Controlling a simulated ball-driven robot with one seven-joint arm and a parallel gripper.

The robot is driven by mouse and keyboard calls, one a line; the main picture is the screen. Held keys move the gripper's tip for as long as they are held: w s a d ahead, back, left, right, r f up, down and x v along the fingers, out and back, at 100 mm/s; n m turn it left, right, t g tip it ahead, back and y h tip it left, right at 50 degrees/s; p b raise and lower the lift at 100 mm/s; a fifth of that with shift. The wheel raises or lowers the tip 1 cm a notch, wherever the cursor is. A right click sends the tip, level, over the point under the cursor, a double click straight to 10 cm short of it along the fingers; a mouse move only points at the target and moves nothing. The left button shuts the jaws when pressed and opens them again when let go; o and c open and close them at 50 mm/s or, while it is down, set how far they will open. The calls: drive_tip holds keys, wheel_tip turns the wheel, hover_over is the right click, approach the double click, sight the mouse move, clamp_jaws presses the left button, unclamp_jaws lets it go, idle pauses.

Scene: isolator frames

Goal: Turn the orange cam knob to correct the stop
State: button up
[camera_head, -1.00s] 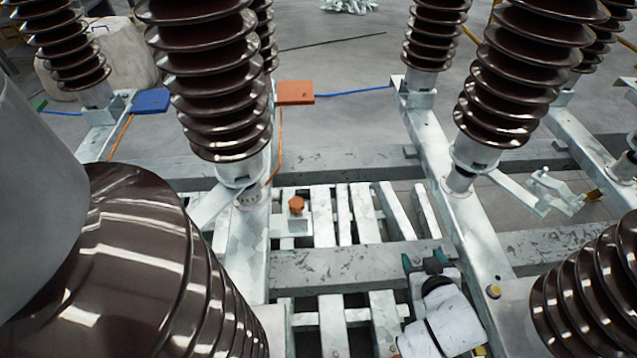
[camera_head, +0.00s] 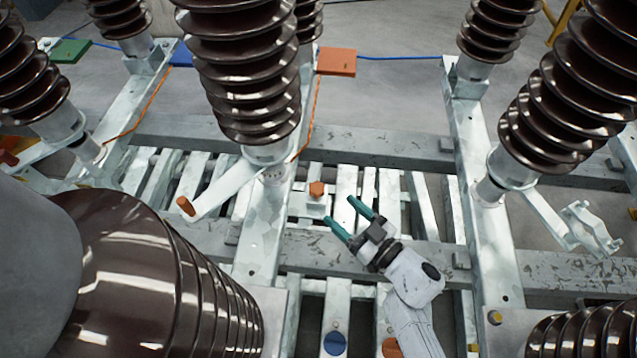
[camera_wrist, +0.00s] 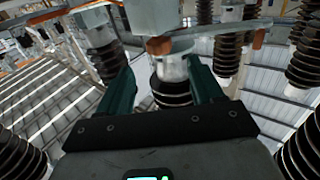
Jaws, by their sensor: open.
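The orange cam knob (camera_head: 317,189) is a small faceted piece on top of a pale metal block (camera_head: 309,207) between the frame's slats. My gripper (camera_head: 340,210) has its two green fingers apart and empty. In the head view its fingertips are just right of and below the knob, with a visible gap. In the wrist view, an orange piece that looks like the knob (camera_wrist: 158,46) shows between and beyond the fingers (camera_wrist: 155,80). I cannot tell which part is the stop.
An orange box (camera_head: 336,62) and a blue cable are farther back.

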sight(324, 193)
drive_tip(key=x, duration=0.9)
drive_tip(key=shift+w, duration=0.2)
drive_tip(key=shift+c, duration=0.5)
drive_tip(key=c, duration=0.9)
drive_tip(key=shift+o, duration=0.2)
